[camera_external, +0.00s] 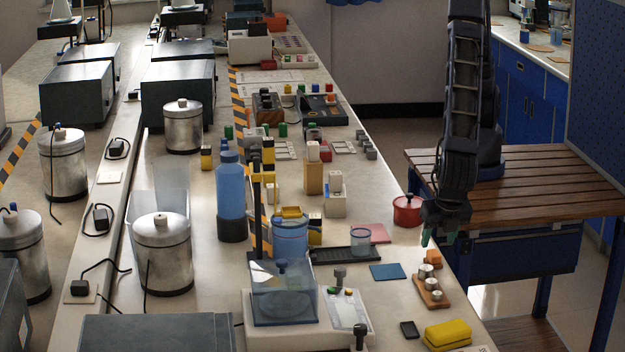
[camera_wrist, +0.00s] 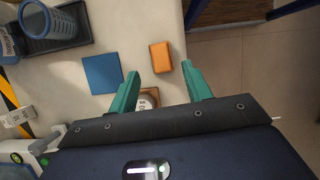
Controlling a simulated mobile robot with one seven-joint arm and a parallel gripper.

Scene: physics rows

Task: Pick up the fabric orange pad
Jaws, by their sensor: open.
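The orange pad (camera_external: 434,256) is a small rounded block lying near the right edge of the white bench. In the wrist view the orange pad (camera_wrist: 160,57) lies flat just beyond the fingertips, roughly in line with the gap between them. My gripper (camera_external: 438,238) hangs above it, pointing down, with its teal fingers apart. In the wrist view the gripper (camera_wrist: 161,71) is open, with nothing held between the fingers. The exact height above the pad is hard to tell.
A wooden holder with metal weights (camera_external: 431,290) stands close to the pad, partly hidden by my gripper in the wrist view. A blue pad (camera_external: 388,272) lies left, a red pot (camera_external: 407,210) stands behind. The bench edge drops off at right.

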